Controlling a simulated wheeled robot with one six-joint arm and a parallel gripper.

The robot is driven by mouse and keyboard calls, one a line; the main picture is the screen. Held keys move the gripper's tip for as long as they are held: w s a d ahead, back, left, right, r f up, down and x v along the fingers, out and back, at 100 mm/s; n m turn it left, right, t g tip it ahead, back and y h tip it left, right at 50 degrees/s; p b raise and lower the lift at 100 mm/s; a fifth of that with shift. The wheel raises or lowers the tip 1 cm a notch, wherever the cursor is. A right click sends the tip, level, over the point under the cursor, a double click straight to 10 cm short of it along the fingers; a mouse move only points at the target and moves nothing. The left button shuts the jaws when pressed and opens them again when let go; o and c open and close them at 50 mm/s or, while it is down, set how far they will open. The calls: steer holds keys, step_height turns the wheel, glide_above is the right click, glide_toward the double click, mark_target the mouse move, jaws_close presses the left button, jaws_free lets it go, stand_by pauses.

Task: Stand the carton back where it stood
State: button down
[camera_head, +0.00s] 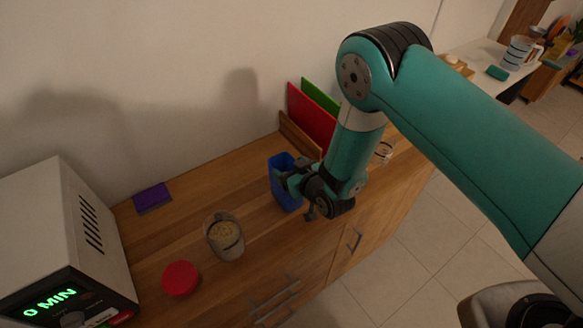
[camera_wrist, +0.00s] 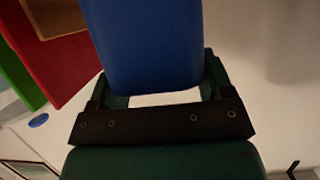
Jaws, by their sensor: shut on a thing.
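The blue carton (camera_head: 284,182) is upright at the wooden counter's right part in the head view, just left of my gripper (camera_head: 288,180). My gripper is shut on the carton, with its fingers around the carton's sides. In the wrist view the carton (camera_wrist: 145,45) fills the upper middle, between the two fingers of my gripper (camera_wrist: 160,90). Whether the carton's base touches the counter is hard to tell.
A jar with yellowish contents (camera_head: 224,237) and a red lid (camera_head: 181,279) stand on the counter (camera_head: 180,232) to the left. A purple sponge (camera_head: 152,198) lies behind. Red (camera_head: 311,118) and green (camera_head: 321,97) boards stand in a rack behind the carton. A microwave (camera_head: 62,230) is far left.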

steer(key=shift+f+b, duration=0.2)
steer(key=shift+b, duration=0.1)
jaws_free()
steer(key=shift+r, duration=0.1)
steer(key=shift+r, duration=0.15)
steer(key=s+d+r+g+h+b, duration=0.1)
steer(key=s+d+r+g+b, duration=0.2)
steer(key=s, duration=0.6)
steer(key=s+d+r+g+h+b, duration=0.1)
steer(key=s+d+r+g+b, duration=0.3)
steer(key=s+d+r+b, duration=0.3)
steer(key=s+d+r+g+h+b, duration=0.1)
steer(key=s+d+r+g+b, duration=0.3)
steer(key=s+r, duration=0.4)
steer(key=shift+s+d+r+b, duration=0.15)
steer(key=shift+s+d+b, duration=0.05)
steer(key=shift+s, duration=0.7)
steer(key=shift+s+d+r+b, duration=0.1)
steer(key=shift+s+d+b, duration=0.1)
steer(key=shift+s, duration=0.7)
